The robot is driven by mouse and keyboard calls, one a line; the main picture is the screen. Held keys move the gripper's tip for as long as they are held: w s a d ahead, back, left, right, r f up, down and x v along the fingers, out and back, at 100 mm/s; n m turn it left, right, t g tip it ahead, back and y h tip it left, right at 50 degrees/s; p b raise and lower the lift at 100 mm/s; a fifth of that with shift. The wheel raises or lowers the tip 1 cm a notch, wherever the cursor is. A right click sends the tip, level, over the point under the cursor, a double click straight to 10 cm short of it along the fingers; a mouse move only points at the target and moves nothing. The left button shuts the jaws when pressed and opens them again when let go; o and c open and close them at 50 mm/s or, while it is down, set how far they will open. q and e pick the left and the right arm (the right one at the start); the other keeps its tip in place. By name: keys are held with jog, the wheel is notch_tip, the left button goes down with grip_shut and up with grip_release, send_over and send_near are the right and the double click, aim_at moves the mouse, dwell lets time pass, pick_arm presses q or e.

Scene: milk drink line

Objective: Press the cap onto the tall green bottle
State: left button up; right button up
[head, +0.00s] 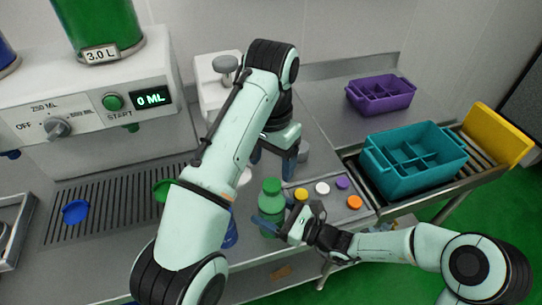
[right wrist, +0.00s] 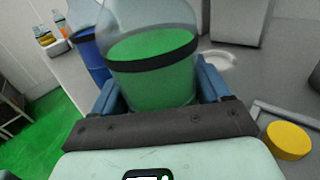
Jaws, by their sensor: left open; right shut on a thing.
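The tall green bottle (head: 268,221) stands at the front of the counter, left of the cap tray. Its top looks green in the head view; I cannot tell whether a cap is fully seated. My right gripper (head: 277,228) is shut around its body. In the right wrist view the bottle (right wrist: 155,80) is clear-walled with green contents and a black band, between the blue fingers, its top cut off. My left gripper (head: 274,158) is open and empty, pointing down behind the bottle and apart from it.
A tray (head: 331,209) holds yellow, white, purple and orange caps right of the bottle. A blue bottle (head: 231,236) stands close on its left, partly hidden by my left arm. A dispenser (head: 90,90) is at left; a teal crate (head: 421,180) is on rollers at right.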

dwell(0.3)
jog(key=o, duration=1.5)
jog(key=v, duration=1.3)
jog(key=shift+s+d, duration=0.15)
